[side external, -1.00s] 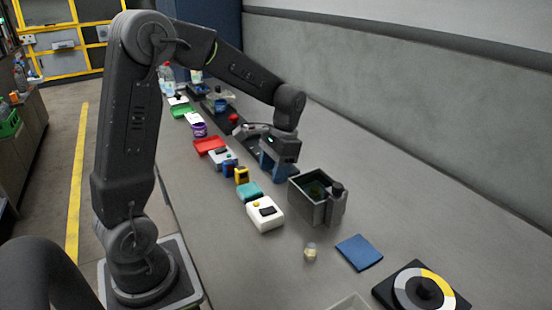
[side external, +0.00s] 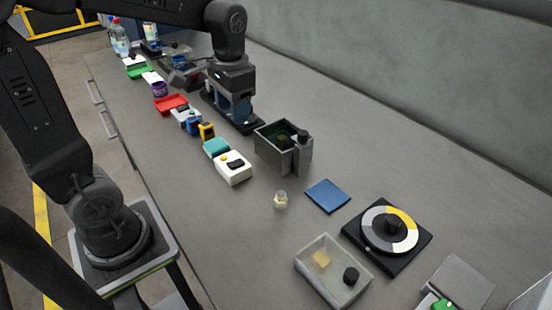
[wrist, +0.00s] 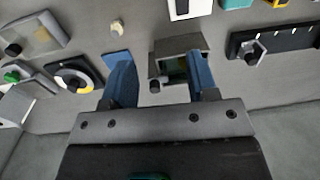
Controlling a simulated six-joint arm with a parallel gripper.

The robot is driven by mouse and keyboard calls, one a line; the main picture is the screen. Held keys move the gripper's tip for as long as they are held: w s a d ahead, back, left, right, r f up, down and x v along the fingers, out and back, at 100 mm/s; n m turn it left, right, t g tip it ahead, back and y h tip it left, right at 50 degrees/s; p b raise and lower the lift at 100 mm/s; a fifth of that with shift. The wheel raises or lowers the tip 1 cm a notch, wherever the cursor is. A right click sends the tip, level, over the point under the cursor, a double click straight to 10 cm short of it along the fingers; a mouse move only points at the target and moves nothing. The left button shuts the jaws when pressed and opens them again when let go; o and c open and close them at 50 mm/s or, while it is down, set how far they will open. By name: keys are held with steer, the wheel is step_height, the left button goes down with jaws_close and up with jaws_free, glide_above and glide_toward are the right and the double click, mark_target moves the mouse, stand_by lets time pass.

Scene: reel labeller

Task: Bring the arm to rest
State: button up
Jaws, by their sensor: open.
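My gripper (side external: 235,108) hangs from my arm over the bench, beyond the dark grey open box (side external: 268,148) in the side view. It points down, and its blue fingers are partly covered by the gripper body. In the wrist view the two blue fingers of my gripper (wrist: 160,82) stand well apart. Nothing is held between them. The grey box (wrist: 178,45) shows past the fingertips, with something dark green inside. A black strip-shaped base (side external: 246,128) lies on the bench just below my gripper; I cannot tell whether they touch.
A white box (side external: 235,172), teal block (side external: 215,147) and red tray (side external: 171,104) line the bench's left side. A blue pad (side external: 327,196), small jar (side external: 280,200), dial on a black plate (side external: 412,258) and clear tray (side external: 334,286) stand nearer. Bare bench (side external: 215,235) lies at front left.

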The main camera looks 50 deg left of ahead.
steer(key=s+d+r+t, duration=0.2)
steer(key=s+d+t, duration=0.3)
steer(key=s, duration=0.5)
steer(key=shift+d+t+h, duration=0.3)
steer(key=shift+d, duration=0.7)
